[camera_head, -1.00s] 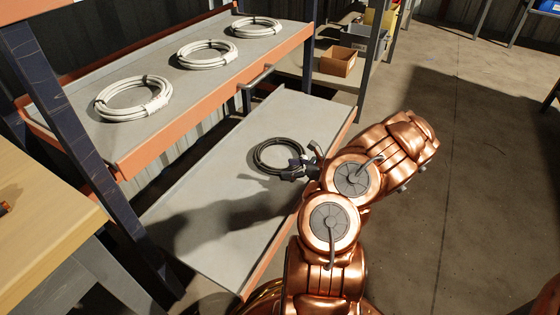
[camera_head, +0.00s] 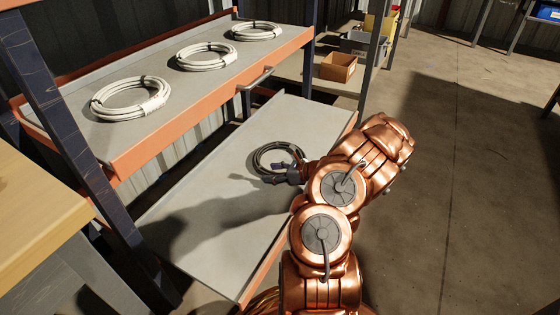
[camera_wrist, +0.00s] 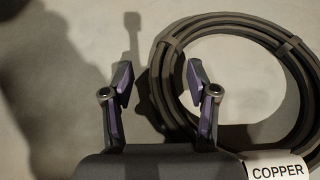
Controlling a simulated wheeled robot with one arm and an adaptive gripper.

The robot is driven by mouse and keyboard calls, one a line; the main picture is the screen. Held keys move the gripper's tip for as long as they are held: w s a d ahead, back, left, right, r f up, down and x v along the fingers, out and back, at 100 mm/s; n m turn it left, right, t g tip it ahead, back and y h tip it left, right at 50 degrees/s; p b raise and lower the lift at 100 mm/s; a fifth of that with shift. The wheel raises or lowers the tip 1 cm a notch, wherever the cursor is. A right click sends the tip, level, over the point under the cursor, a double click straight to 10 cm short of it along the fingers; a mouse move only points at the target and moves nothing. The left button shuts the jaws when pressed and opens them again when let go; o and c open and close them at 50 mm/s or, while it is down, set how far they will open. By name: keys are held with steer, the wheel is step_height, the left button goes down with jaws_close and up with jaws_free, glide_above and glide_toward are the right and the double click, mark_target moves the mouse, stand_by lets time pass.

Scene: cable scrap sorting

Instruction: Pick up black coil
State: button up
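The black coil (camera_head: 259,154) lies flat on the lower grey shelf in the head view. In the wrist view the coil (camera_wrist: 288,46) fills the right side, bound with ties, with a white label reading COPPER (camera_wrist: 275,168) at its lower right. My gripper (camera_head: 281,170) is at the near right part of the coil in the head view. In the wrist view my gripper (camera_wrist: 158,72) is open. The coil's left arc passes between its fingers, and the right finger overlaps the coil's inner opening. I cannot tell the height of the fingertips above the shelf. The arm hides part of the shelf.
The lower shelf (camera_head: 205,235) is otherwise bare. Three white coils, including a near one (camera_head: 112,113), lie on the upper shelf (camera_head: 75,145) at the left. A dark post (camera_head: 62,120) and a wooden table (camera_head: 30,225) stand at the left. A brown box (camera_head: 338,67) is behind.

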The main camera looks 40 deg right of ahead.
jaws_close()
stand_by(0.6)
